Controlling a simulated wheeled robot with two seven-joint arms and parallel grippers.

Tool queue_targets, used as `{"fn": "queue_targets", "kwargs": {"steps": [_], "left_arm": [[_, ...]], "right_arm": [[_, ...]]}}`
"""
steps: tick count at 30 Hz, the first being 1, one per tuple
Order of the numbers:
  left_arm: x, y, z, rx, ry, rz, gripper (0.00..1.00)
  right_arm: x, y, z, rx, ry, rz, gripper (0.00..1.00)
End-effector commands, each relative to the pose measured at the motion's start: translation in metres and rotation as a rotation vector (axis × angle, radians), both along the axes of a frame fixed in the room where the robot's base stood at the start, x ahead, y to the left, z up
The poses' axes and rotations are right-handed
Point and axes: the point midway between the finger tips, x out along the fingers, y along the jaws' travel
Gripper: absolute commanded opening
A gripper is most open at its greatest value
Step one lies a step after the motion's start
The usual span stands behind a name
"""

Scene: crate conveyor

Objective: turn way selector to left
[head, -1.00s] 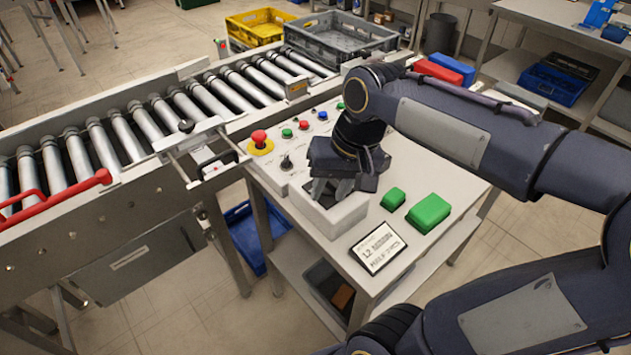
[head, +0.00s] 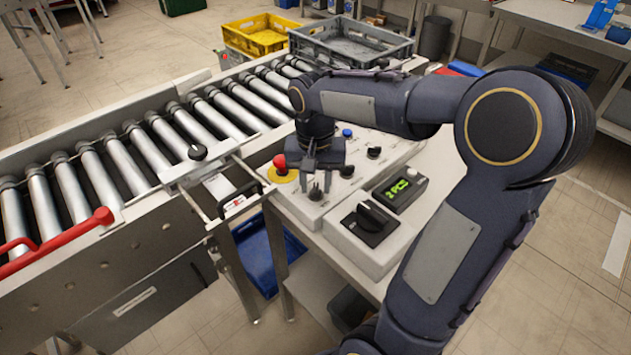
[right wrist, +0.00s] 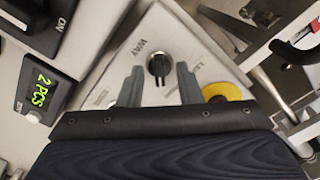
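The way selector is a small black knob (right wrist: 159,65) on the sloped light-grey panel, with the word WAY printed beside it in the right wrist view. It also shows in the head view (head: 316,191), just below my fingers. My right gripper (right wrist: 159,72) is open. In the right wrist view its two grey fingers lie on either side of the knob, with a visible gap on each side. In the head view the right gripper (head: 318,178) points down over the knob. How far the fingertips reach down beside it is hard to tell. My left gripper is not in view.
A red emergency button (head: 280,163) on a yellow base sits close left of the knob. The roller conveyor (head: 140,150) runs along the left.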

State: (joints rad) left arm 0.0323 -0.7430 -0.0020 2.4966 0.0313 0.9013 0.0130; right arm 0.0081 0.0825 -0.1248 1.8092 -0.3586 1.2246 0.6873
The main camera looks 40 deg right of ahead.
Motion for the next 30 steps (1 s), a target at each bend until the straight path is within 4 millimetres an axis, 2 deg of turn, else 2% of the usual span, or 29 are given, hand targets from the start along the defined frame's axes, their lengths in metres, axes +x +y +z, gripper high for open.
{"fn": "queue_targets", "kwargs": {"steps": [7,12,15,23,30], "left_arm": [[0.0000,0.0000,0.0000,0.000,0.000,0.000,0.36],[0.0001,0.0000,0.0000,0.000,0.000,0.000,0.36],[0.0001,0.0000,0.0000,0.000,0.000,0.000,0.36],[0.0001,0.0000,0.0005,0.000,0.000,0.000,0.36],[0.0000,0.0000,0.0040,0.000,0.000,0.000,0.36]], "right_arm": [[0.0000,-0.0001,-0.0010,0.000,0.000,0.000,0.32],[0.0000,-0.0001,-0.0008,0.000,0.000,0.000,0.10],[0.0000,-0.0001,-0.0007,0.000,0.000,0.000,0.00],[0.0000,0.0000,-0.0004,0.000,0.000,0.010,0.00],[0.0001,-0.0001,0.0004,0.000,0.000,0.094,0.00]]}}
